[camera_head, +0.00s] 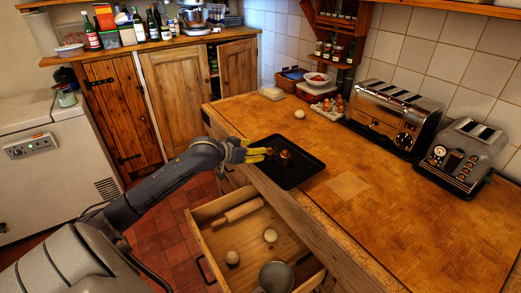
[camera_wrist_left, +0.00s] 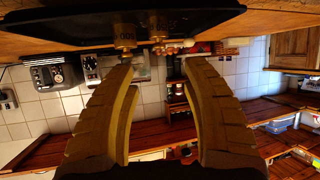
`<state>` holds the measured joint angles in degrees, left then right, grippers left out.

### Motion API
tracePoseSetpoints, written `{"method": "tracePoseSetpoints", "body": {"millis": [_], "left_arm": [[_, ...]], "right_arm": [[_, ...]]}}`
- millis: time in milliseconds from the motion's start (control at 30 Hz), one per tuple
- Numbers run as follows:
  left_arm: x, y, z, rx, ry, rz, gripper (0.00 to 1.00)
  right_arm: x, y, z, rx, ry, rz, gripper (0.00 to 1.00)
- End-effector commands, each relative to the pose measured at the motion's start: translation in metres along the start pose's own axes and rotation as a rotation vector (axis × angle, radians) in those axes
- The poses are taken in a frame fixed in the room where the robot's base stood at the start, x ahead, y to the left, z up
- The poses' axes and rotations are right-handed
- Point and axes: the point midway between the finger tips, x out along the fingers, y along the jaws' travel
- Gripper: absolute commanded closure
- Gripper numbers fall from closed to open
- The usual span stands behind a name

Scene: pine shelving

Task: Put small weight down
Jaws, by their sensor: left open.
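Two small brass weights (camera_head: 286,154) stand on a black tray (camera_head: 303,172) on the wooden counter. The wrist view also shows both weights, a left one (camera_wrist_left: 123,38) and a right one (camera_wrist_left: 157,28), by the tray's surface (camera_wrist_left: 205,14). My left gripper (camera_head: 262,151) has yellow fingers and reaches over the tray's left edge, close to the weights. In the left wrist view, its fingers (camera_wrist_left: 158,68) are spread with nothing between them, and the weights lie beyond the tips. My right gripper is not in view.
Below the counter an open drawer (camera_head: 205,211) holds a rolling pin (camera_head: 237,212), two pale round items and a grey pan (camera_head: 276,277). Two toasters (camera_head: 394,115) stand along the tiled wall. Eggs (camera_head: 333,105) and a bowl (camera_head: 316,80) stand at the back. The counter right of the tray is clear.

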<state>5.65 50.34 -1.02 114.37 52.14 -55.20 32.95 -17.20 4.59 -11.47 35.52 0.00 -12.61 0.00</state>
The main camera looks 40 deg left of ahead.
Motion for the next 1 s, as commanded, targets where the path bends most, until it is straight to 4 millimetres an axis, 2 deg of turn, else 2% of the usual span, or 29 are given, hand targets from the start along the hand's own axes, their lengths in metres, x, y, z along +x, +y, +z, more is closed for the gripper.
{"method": "tracePoseSetpoints", "body": {"millis": [233, 633, 867, 1000], "left_arm": [[-0.018, 0.000, 0.001, 0.001, -0.001, 0.000, 0.52], [-0.022, 0.000, 0.000, 0.001, 0.000, 0.000, 0.52], [-0.021, 0.002, 0.001, -0.001, -0.001, 0.004, 0.24], [-0.010, 0.009, 0.024, 0.001, -0.044, 0.012, 0.08]], "right_arm": [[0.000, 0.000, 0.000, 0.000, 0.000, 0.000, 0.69], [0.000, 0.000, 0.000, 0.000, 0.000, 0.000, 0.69], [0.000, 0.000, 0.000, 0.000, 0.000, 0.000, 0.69], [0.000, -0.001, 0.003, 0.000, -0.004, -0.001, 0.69]]}}
